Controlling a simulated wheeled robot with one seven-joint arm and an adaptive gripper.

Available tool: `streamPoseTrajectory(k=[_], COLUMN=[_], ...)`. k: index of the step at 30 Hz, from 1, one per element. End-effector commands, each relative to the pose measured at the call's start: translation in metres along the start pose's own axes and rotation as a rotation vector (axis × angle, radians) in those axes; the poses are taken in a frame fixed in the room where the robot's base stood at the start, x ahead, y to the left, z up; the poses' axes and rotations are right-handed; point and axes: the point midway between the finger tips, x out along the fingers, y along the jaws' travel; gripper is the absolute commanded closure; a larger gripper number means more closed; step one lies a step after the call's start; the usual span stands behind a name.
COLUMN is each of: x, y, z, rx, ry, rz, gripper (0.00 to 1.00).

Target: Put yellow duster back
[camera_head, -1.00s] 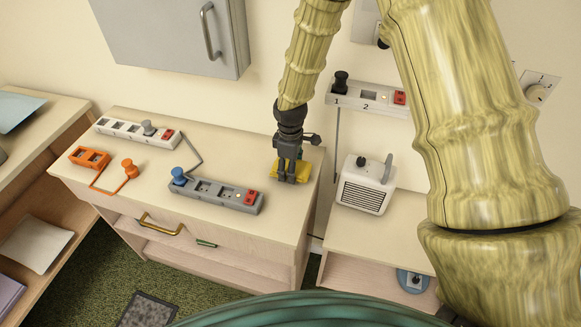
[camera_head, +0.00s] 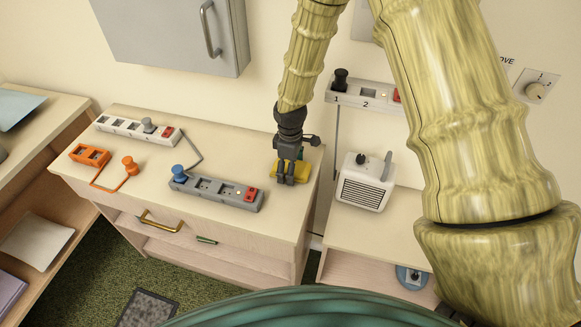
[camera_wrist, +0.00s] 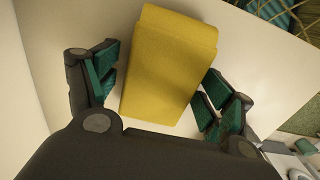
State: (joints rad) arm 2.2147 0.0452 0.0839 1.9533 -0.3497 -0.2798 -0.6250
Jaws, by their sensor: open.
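The yellow duster (camera_wrist: 168,70) lies on the pale wooden cabinet top, near its right back corner. It shows as a folded yellow block in the wrist view, between the two teal-padded fingers of my gripper (camera_wrist: 160,90). In the head view my gripper (camera_head: 287,180) points down over the duster (camera_head: 304,172), which is partly hidden behind the fingers. My gripper is open.
A grey power strip (camera_head: 215,191) with a blue plug lies left of my gripper. A white strip (camera_head: 130,130) and an orange socket block (camera_head: 90,156) lie farther left. A white heater (camera_head: 364,182) stands to the right on a lower surface. A grey wall cabinet (camera_head: 165,35) hangs above.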

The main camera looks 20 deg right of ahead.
Motion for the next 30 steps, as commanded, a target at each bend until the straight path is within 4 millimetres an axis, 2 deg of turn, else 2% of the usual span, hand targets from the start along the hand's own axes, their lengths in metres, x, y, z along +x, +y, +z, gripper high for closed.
streamPoseTrajectory(k=[8, 30], x=[-0.013, -0.105], y=[0.001, 0.000], z=[-0.001, -0.001], rx=[0.000, 0.000], ry=[0.002, 0.002], rz=[0.001, 0.001], gripper=[0.19, 0.19])
